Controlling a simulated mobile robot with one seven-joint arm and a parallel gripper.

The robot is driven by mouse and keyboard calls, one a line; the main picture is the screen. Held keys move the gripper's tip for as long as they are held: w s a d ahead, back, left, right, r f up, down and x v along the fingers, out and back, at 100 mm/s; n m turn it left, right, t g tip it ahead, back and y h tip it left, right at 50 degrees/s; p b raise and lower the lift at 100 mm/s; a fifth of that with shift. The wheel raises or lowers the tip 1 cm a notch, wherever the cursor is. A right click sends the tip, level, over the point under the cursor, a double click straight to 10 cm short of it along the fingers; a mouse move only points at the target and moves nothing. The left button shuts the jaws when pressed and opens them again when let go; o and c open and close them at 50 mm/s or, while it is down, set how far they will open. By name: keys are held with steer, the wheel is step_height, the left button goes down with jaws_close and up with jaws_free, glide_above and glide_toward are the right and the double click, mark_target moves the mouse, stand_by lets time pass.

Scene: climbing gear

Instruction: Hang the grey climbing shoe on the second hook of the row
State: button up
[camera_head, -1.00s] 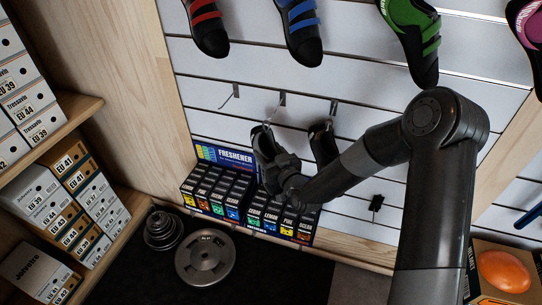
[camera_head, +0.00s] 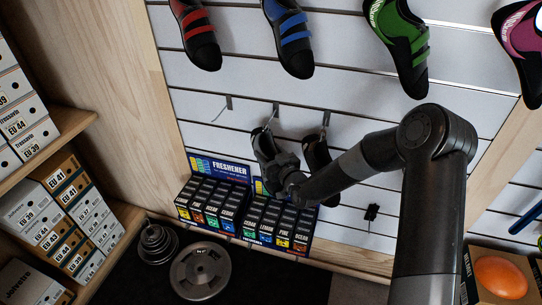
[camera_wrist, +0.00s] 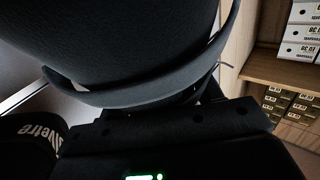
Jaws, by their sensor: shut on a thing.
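The grey climbing shoe (camera_head: 262,146) is upright in my gripper (camera_head: 283,178), close in front of the white slat wall. My gripper is shut on its lower part. The shoe's top is just below and slightly left of the second hook (camera_head: 275,113), the middle one of a row of three. I cannot tell whether its loop is around the hook. In the wrist view the shoe (camera_wrist: 120,40) fills the upper part as a dark shape, with its strap across; the hook is hidden there.
A black shoe (camera_head: 317,158) hangs at the third hook (camera_head: 325,120), close right of my gripper. The first hook (camera_head: 228,103) is bare. Freshener boxes (camera_head: 215,200) stand below. Red (camera_head: 197,35), blue (camera_head: 290,38) and green (camera_head: 400,45) shoes hang above.

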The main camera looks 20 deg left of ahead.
mark_target(272, 152)
steer(key=shift+w, duration=0.85)
steer(key=shift+w+f, duration=0.65)
steer(key=shift+w, duration=0.1)
steer(key=o, duration=1.2)
